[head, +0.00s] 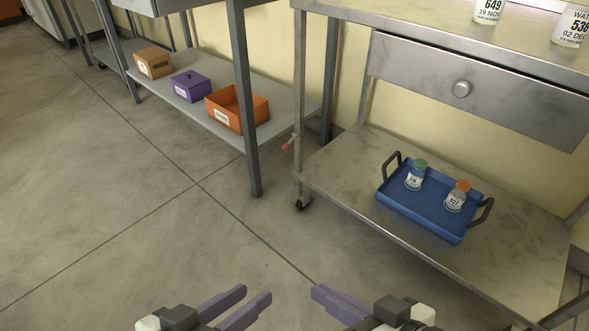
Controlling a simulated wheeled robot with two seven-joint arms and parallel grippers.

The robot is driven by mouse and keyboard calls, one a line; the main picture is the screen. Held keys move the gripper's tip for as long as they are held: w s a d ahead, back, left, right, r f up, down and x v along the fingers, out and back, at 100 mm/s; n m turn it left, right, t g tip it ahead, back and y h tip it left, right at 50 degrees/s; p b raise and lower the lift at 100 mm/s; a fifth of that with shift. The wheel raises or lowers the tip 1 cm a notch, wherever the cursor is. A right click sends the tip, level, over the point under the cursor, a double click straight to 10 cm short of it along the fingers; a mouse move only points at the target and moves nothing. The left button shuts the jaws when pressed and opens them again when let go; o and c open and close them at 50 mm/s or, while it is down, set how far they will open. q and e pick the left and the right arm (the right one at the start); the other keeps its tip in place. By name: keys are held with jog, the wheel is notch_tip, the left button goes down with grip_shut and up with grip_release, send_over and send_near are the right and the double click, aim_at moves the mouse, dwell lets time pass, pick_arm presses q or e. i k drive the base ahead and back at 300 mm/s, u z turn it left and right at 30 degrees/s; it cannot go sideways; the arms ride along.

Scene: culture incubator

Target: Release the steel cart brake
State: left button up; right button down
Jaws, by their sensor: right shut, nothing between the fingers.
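The steel cart (330,185) stands at the right, with a drawer under its top and a lower shelf. A small lever with a red tip (287,146), which looks like the brake, sticks out from the cart's near left leg, above a caster (302,204). My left gripper (255,294) is at the bottom centre, its two purple fingers apart, with nothing between them. My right gripper (318,292) is just right of it, shut and empty. Both grippers appear below the lever in the picture and apart from the cart.
A blue tray (425,213) with two labelled jars sits on the cart's lower shelf. Labelled containers (488,10) stand on the top. Left, a grey table's lower shelf (190,108) holds a brown box, a purple box and an orange bin (237,105). The floor in front is clear.

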aim_at(286, 146)
jog(key=z, duration=0.25)
jog(key=k, duration=0.1)
jog(key=u, duration=0.6)
jog(key=i, duration=1.1)
jog(key=z, duration=0.1)
